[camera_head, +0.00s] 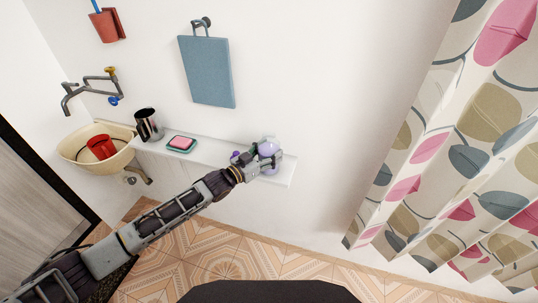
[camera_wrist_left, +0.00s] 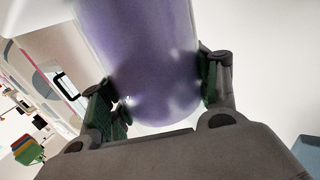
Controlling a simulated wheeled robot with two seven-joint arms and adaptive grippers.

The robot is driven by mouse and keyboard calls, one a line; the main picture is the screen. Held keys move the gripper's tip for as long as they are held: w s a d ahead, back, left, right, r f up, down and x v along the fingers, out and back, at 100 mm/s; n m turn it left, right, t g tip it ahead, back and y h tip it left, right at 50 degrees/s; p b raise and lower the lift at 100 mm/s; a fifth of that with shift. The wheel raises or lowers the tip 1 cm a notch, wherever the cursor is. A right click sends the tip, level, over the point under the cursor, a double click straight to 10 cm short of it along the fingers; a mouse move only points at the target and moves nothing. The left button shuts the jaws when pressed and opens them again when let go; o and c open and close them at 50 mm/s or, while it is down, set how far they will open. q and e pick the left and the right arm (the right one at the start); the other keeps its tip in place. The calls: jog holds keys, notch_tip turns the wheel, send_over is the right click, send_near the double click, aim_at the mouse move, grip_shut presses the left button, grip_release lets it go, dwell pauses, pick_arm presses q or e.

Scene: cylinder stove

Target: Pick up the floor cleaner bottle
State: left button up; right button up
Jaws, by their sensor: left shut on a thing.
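The floor cleaner bottle is a lavender-purple bottle (camera_head: 267,147) over the right end of the white wall shelf (camera_head: 215,151) in the head view. In the left wrist view the purple bottle (camera_wrist_left: 145,60) fills the space between the two fingers. My left gripper (camera_head: 262,158) is at the bottle and is shut on it, with a finger on each side (camera_wrist_left: 160,90). The gripper hides part of the bottle. I cannot tell whether the bottle touches the shelf. My right gripper is not in view.
On the shelf, left of my arm, stand a dark metal pitcher (camera_head: 148,125) and a pink soap on a green dish (camera_head: 182,143). A basin (camera_head: 75,152) holds a red mug (camera_head: 101,147). A patterned curtain (camera_head: 450,150) hangs at right.

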pick_arm(q)
jog(key=shift+r, duration=0.2)
notch_tip(320, 180, up, 10)
dwell(0.5)
jog(key=shift+f, duration=0.1)
